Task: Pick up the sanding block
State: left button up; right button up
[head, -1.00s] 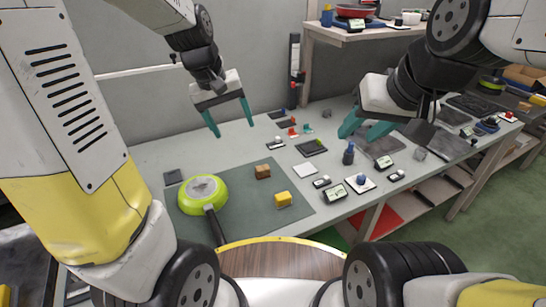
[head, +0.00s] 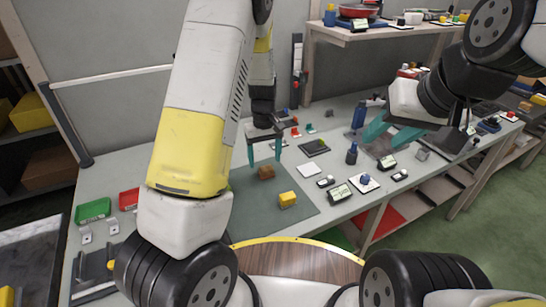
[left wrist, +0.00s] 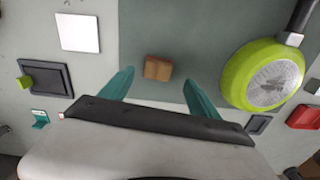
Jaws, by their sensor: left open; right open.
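A small brown block (head: 266,172), which I take to be the sanding block, lies on the dark green mat (head: 244,212). It also shows in the left wrist view (left wrist: 157,68). My left gripper (head: 264,158) is open and empty above it. In the left wrist view the block appears between the two teal fingers (left wrist: 159,77), slightly beyond the tips, with room on both sides; no contact shows. A yellow block (head: 288,199) lies nearer on the mat. My right gripper (head: 384,138) is open over the right part of the table, apart from these blocks.
A green pan (left wrist: 262,75) lies beside the brown block; my left arm hides it in the head view. Green (head: 93,210) and red trays are at left.

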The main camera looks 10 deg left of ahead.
aim_at(267, 167)
pick_arm(q)
jog(key=f, duration=0.4)
jog(key=shift+d+f, duration=0.25)
jog(key=shift+f, duration=0.15)
jog(key=c, duration=1.5)
notch_tip(267, 167, up, 10)
jog(key=shift+r, duration=0.1)
jog(key=o, duration=0.8)
jog(key=shift+c, duration=0.2)
jog(key=c, duration=0.5)
jog(key=shift+a, duration=0.15)
jog(key=shift+c, duration=0.2)
